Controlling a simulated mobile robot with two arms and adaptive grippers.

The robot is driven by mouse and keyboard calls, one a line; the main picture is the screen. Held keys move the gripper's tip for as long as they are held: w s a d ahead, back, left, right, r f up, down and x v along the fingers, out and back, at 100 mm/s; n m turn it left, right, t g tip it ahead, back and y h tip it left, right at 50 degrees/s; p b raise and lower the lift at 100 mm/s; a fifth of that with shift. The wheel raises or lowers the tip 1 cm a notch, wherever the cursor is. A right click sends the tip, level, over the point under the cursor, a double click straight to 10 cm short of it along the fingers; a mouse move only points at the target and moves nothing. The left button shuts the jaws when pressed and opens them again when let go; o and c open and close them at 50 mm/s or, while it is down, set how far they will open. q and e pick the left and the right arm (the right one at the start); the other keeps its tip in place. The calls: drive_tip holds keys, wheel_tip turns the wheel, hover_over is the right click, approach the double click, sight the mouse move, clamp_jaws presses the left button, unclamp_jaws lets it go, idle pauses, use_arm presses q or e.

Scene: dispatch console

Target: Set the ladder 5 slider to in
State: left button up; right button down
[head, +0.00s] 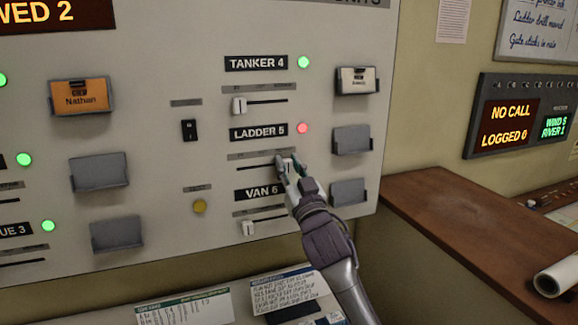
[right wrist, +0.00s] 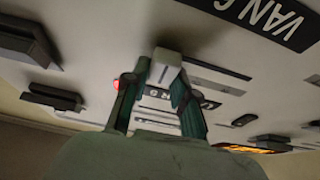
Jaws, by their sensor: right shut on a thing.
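The LADDER 5 label (head: 258,132) is on the pale upright panel, with a red light (head: 303,128) beside it. Below it is the slider's dark slot (head: 257,167), running left from the gripper. My right gripper (head: 288,168) is at the right part of this slot, shut on the white slider knob. In the right wrist view the knob (right wrist: 167,62) stands between the two fingertips of the gripper (right wrist: 158,85). The small print over the slot is too small to read. My left gripper is not in view.
The TANKER 4 slider knob (head: 239,105) above and the VAN 6 knob (head: 248,228) below both sit at the left of their slots. Grey card holders (head: 351,140) are close to the right. A brown ledge (head: 480,225) stands at the right.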

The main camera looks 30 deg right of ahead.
sight(239, 160)
drive_tip(key=shift+a, duration=0.15)
drive_tip(key=a, duration=0.3)
drive_tip(key=w+a+b, duration=0.1)
drive_tip(key=a, duration=0.2)
drive_tip(key=w+a, duration=0.1)
drive_tip(key=a, duration=0.3)
drive_tip(key=shift+w+b, duration=0.2)
drive_tip(key=shift+b, duration=0.2)
drive_tip(key=shift+d, duration=0.2)
drive_tip(key=c, duration=0.9)
unclamp_jaws()
drive_tip(key=shift+a, duration=0.25)
drive_tip(key=shift+s+f, duration=0.1)
drive_tip(key=v, duration=1.1)
drive_tip(key=shift+s+a, duration=0.2)
drive_tip(key=shift+s, duration=0.1)
